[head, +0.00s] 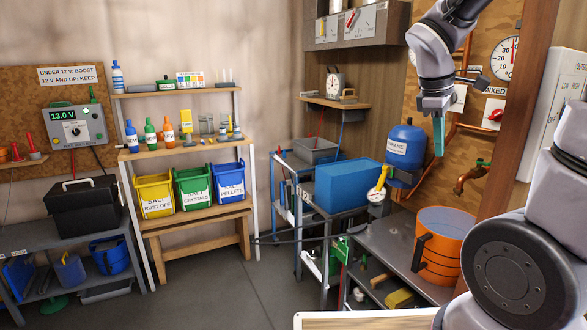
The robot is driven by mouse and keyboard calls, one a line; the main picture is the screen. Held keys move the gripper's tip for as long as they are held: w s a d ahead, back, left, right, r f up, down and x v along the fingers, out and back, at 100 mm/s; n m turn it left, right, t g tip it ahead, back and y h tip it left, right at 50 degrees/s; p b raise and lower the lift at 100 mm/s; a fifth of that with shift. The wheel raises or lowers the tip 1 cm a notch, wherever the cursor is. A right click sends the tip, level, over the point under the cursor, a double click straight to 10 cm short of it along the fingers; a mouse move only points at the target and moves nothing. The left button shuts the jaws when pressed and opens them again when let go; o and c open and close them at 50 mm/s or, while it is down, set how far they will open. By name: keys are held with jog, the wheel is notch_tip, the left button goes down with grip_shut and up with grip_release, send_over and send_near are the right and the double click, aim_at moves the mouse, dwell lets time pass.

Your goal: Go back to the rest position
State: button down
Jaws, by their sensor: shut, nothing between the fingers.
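My gripper (438,135) shows in the head view at the upper right, at the end of my arm. It points downward, its teal fingers together with nothing visible between them. It hangs in the air in front of the wooden wall board, above an orange bucket (440,243).
A grey workbench (385,250) carries the bucket. A blue bin (345,185) sits on a cart left of the tank. The floor (225,290) at centre left is clear.

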jog(key=s+a+r+m+t+y, duration=0.5)
jog(key=s+a+r+m, duration=0.3)
jog(key=m, duration=0.5)
jog(key=shift+s+r+m+t, duration=0.3)
jog(key=shift+s+r+m, duration=0.1)
jog(key=shift+s+r, duration=0.1)
jog(key=shift+a, duration=0.1)
